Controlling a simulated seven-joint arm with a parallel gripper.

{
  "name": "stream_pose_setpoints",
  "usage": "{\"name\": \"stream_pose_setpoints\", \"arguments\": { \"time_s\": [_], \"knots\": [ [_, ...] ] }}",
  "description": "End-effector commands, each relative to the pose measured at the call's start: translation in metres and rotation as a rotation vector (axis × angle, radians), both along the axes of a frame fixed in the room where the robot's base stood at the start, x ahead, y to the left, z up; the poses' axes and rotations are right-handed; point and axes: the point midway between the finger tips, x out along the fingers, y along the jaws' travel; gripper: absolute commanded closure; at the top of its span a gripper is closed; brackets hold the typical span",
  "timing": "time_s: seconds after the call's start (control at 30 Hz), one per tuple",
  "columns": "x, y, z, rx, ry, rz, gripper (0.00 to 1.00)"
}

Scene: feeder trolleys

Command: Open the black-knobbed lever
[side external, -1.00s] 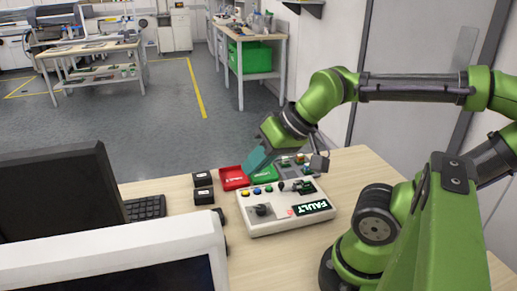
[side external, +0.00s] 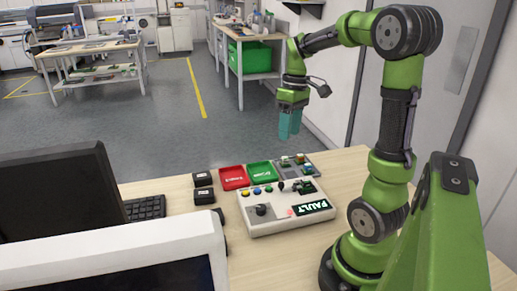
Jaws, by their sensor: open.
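The white control box (side external: 285,222) sits on the wooden table, with a lit screen reading "FAULT" at its front right. A small upright black-knobbed lever (side external: 281,186) stands at the back middle of the box, right of the coloured buttons. Its exact tilt is too small to tell. My gripper (side external: 289,136) hangs high above and behind the box, pointing down, with teal fingers open and empty. It is well apart from the lever.
A red tray (side external: 233,178) and a green tray (side external: 262,173) lie behind the box, with a grey board of small parts (side external: 296,165) to their right. A larger black rotary knob (side external: 262,210) is at the front left. Two small black boxes, a keyboard (side external: 145,208) and monitors stand left.

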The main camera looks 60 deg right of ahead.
Motion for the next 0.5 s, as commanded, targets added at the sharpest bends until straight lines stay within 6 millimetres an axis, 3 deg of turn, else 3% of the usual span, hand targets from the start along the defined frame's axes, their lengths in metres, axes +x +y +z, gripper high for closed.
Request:
{"name": "stream_pose_setpoints", "arguments": {
  "time_s": [0.5],
  "knots": [
    [0.001, 0.016, -0.108, 0.004, 0.004, -0.002, 0.53]
  ]
}}
